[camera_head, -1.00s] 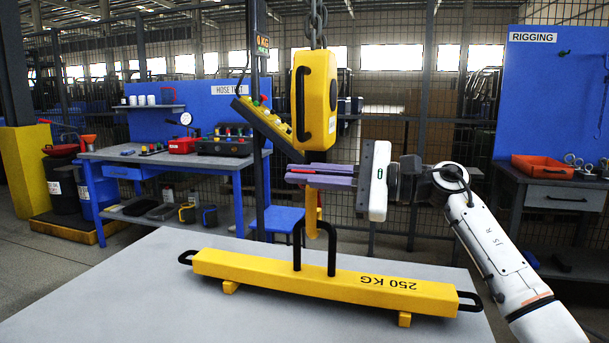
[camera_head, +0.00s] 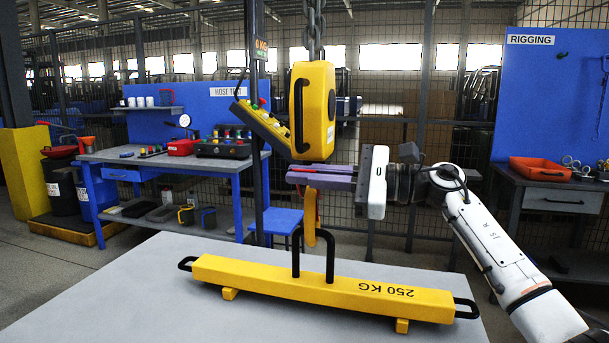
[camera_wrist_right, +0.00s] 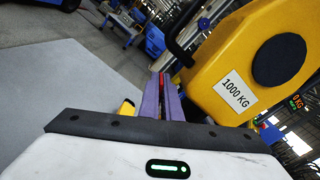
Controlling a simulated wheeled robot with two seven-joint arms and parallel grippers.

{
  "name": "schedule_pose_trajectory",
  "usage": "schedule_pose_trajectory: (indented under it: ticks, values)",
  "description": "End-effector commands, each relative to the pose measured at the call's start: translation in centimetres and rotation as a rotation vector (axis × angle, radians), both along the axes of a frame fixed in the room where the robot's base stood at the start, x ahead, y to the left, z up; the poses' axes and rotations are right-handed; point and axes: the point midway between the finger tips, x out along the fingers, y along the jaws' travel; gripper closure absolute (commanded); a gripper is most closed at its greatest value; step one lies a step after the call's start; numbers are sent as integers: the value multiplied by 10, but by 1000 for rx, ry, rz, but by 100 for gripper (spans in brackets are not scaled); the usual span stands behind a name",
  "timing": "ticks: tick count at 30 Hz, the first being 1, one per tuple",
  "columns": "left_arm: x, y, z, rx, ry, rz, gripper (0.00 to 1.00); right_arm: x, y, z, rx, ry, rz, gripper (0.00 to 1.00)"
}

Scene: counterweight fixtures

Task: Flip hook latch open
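The yellow hook (camera_head: 312,218) hangs under the yellow hoist block (camera_head: 313,110), its curved lower end showing over the black bail of the beam. My right gripper (camera_head: 297,175) reaches in from the right just under the block, its purple fingers level and crossing in front of the hook's upper part. The fingers lie close together with a red strip between them; I cannot tell whether it is the latch or part of the fingers. In the right wrist view the fingers (camera_wrist_right: 161,84) lie beside the block. The latch cannot be clearly made out. My left gripper is not in view.
The yellow 250 KG beam (camera_head: 350,290) with its black bail (camera_head: 330,258) rests on the grey table (camera_head: 120,290) below the hook. A chain (camera_head: 314,30) holds the block. A button panel (camera_head: 262,125) stands close to its left.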

Motion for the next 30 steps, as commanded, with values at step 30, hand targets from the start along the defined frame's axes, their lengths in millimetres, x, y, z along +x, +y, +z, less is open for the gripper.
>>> schedule_pose_trajectory:
  ticks: [30]
  values:
    - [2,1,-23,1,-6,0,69,-17,-15,-16,-78,-246,-7,77]
